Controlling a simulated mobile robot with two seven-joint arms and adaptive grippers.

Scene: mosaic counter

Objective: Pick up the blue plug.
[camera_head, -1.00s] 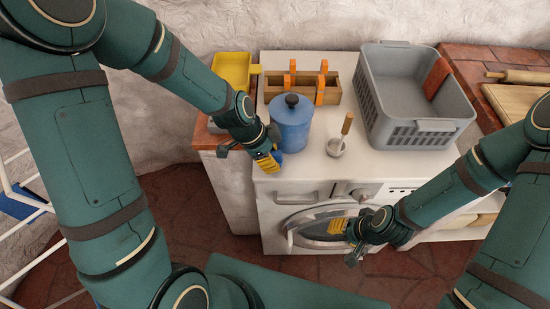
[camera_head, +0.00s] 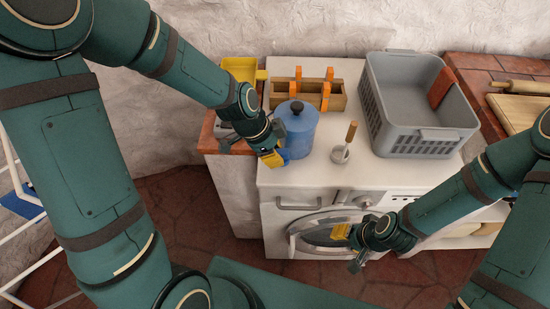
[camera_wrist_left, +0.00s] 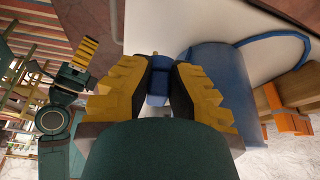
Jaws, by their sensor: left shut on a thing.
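The blue plug (camera_wrist_left: 158,88) is between the yellow-padded fingers of my left gripper (camera_wrist_left: 157,80) in the left wrist view. In the head view a small blue part of the plug (camera_head: 285,154) shows beside the left gripper's yellow fingers (camera_head: 273,158); the rest is hidden. My left gripper is shut on the plug, just left of and in front of the blue canister (camera_head: 298,135), near the white top's left edge. My right gripper (camera_head: 342,231) hangs in front of the washing machine, away from the plug; its finger gap is not clear.
The washing machine's white top (camera_head: 385,174) also holds a wooden box with orange parts (camera_head: 308,96), a small cup with a wooden-handled tool (camera_head: 341,155) and a grey basket (camera_head: 410,135). A yellow container (camera_head: 238,68) stands at the back left. The front right top is clear.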

